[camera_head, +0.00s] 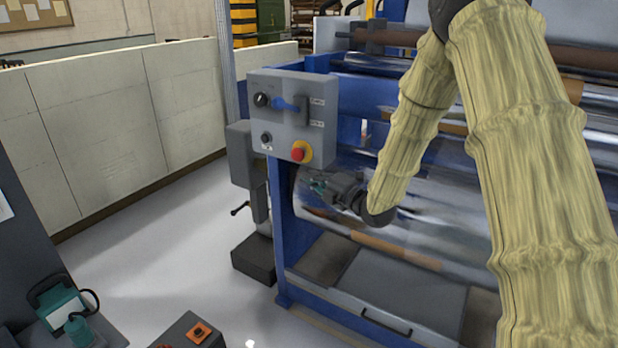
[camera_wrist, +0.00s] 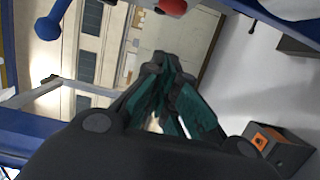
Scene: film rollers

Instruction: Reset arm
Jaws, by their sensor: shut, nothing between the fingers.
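My gripper (camera_head: 318,186) is at the end of my yellow-sleeved arm, in front of the blue roller machine (camera_head: 284,225) and below its grey control box. It is shut and empty. In the wrist view my gripper (camera_wrist: 168,62) shows its dark, teal-lined fingers with their tips together. The grey control box (camera_head: 262,84) carries a blue lever handle, black knobs and a red button on a yellow base. The upper part of the wrist view shows a blue knob (camera_wrist: 47,28) and a red button (camera_wrist: 172,6).
Clear rollers and film (camera_head: 440,240) lie close behind my gripper. A pale partition wall (camera_head: 110,120) stands at the left. A grey box with an orange switch (camera_head: 195,333) and a teal device (camera_head: 62,310) are at lower left. The floor (camera_head: 165,240) between is clear.

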